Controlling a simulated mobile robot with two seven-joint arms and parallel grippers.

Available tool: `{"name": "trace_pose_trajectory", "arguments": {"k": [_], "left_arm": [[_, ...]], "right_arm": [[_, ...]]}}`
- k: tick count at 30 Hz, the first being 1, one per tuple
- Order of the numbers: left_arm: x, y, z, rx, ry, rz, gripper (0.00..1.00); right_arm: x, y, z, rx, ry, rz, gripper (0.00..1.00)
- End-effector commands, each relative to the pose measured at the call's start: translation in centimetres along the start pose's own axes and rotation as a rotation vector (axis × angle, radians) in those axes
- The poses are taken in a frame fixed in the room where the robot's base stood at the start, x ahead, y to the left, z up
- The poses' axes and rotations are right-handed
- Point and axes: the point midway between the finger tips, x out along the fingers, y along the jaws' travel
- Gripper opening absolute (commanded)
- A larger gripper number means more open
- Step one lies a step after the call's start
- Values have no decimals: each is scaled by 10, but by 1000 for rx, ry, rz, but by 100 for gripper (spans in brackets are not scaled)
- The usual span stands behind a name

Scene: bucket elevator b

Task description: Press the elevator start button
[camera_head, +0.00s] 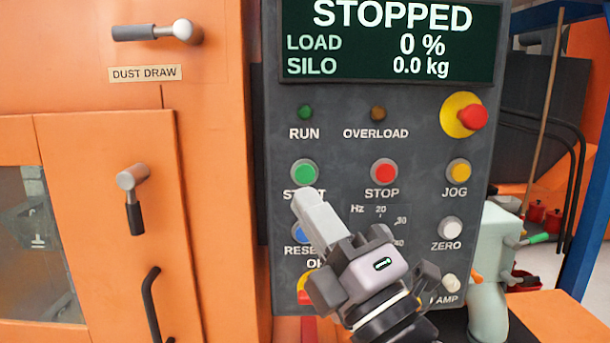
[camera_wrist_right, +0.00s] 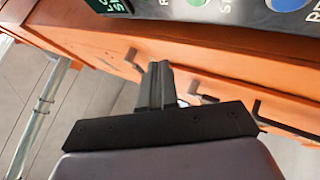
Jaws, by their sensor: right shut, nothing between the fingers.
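The green START button (camera_head: 304,172) sits on the dark grey control panel (camera_head: 340,150), below the RUN lamp. My right gripper (camera_head: 308,196) is shut and empty, its fingertips just below the START button in the head view and covering part of its label. I cannot tell whether the tips touch the panel. In the right wrist view the closed fingers (camera_wrist_right: 161,70) point toward the panel edge, and a green button (camera_wrist_right: 197,2) shows at the top. The display (camera_head: 392,40) reads STOPPED, load 0 %, silo 0.0 kg. My left gripper is not in view.
The red STOP button (camera_head: 384,172), yellow JOG button (camera_head: 458,172) and red emergency stop (camera_head: 472,117) are on the same panel. The blue RESET button (camera_head: 299,232) is partly behind my gripper. An orange cabinet with black handles (camera_head: 151,300) stands left.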

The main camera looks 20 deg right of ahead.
Motion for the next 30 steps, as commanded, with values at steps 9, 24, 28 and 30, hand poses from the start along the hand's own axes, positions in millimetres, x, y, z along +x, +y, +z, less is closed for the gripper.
{"name": "trace_pose_trajectory", "arguments": {"k": [9, 24, 28, 30], "left_arm": [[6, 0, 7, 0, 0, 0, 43], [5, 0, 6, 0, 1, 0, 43], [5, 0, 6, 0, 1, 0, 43], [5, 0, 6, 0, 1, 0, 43]], "right_arm": [[31, -24, 24, -2, -2, -1, 0], [54, -39, 39, 1, 0, -1, 0], [54, -39, 39, 1, 0, -1, 0], [53, -39, 39, 1, 0, -1, 0]]}}
